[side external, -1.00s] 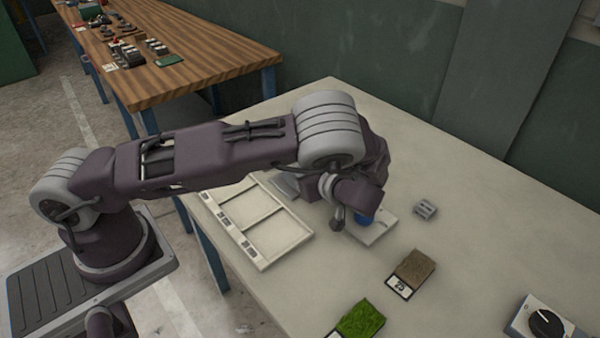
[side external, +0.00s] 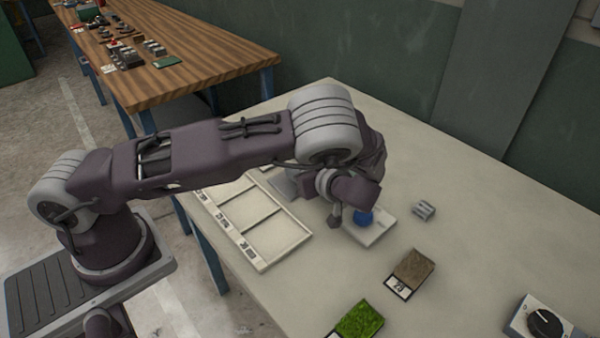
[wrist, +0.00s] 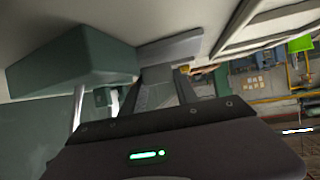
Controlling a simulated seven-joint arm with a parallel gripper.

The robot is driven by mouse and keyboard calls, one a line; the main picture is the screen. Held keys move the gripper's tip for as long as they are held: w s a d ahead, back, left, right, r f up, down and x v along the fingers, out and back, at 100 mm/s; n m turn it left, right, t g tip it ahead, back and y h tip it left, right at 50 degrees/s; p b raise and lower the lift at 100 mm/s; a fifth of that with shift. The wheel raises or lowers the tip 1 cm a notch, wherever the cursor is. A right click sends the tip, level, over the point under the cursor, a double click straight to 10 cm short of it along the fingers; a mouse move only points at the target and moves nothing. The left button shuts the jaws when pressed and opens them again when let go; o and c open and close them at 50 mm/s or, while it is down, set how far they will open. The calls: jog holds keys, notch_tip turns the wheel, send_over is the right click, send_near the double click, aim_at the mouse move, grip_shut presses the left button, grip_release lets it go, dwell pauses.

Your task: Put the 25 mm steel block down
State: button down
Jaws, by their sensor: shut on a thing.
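My gripper (wrist: 150,80) shows in the wrist view, with its fingers reaching away from the dark gripper body. It is shut on a grey block, the steel block (wrist: 156,92), which sits between the fingers and is partly hidden by them. A flat grey plate (wrist: 170,48) shows just beyond the block; I cannot tell whether they touch. In the side view my wrist hides the fingers and the held block. The grey plate (side external: 284,184) shows partly there, behind my wrist.
A white tray (side external: 281,249) with compartments lies left of my wrist. A blue round thing (side external: 363,217) sits on a pale plate (side external: 378,234). A small grey grooved piece (side external: 424,210), brown sample (side external: 414,266), green turf (side external: 360,319) and dial box (side external: 540,320) stand rightward.

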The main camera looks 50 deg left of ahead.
aim_at(301, 170)
notch_tip(301, 170, up, 8)
jog(key=shift+r, duration=0.4)
jog(key=shift+s+a+r, duration=0.1)
jog(key=shift+a, duration=0.05)
jog(key=s+a+n+g, duration=0.2)
jog(key=s+a, duration=1.3)
jog(key=a, duration=0.5)
jog(key=f, duration=0.7)
jog(key=s+f, duration=0.1)
jog(key=f, duration=0.2)
jog(key=shift+f, duration=0.25)
